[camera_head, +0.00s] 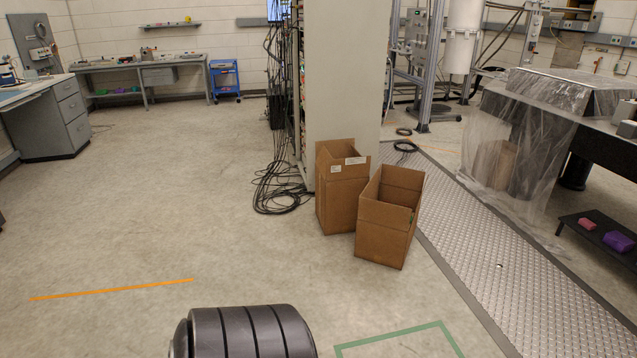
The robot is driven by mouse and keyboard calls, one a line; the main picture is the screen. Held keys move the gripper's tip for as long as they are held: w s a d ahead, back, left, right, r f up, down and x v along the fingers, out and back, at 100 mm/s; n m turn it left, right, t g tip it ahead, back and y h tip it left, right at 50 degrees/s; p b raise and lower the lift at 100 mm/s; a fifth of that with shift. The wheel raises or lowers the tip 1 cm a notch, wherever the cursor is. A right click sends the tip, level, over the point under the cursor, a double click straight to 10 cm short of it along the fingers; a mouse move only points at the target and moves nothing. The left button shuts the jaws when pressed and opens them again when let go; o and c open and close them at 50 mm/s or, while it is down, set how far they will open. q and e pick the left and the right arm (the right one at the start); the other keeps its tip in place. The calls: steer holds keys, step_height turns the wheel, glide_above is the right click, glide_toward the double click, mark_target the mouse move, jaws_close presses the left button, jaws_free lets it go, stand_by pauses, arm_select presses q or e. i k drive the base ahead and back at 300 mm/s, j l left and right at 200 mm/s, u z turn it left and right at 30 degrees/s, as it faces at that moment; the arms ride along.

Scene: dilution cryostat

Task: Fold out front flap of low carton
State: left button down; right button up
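Two brown cardboard cartons stand on the floor right of the middle, side by side and very close. The nearer carton (383,235) looks the lower one and its top is open. A small piece of cardboard shows at its right front top edge, but I cannot tell how its front flap lies. The other carton (337,205) stands behind it to the left, is narrower and taller, also open, with white labels near its top. Neither of my grippers is in view.
A tall pale cabinet (345,75) stands right behind the cartons, with black cables (282,190) on the floor to its left. A raised metal tread plate (500,235) runs along their right. Floor in front and left is clear, with a green marking (390,338).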

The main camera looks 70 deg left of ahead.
mark_target(381, 213)
steer(key=u, duration=1.85)
steer(key=i+j, duration=0.45)
steer(key=i, duration=0.2)
steer(key=i+j+u, duration=0.1)
steer(key=i+j, duration=0.4)
steer(key=i, duration=0.35)
steer(key=i+j, duration=0.25)
steer(key=i, duration=0.2)
steer(key=u, duration=0.05)
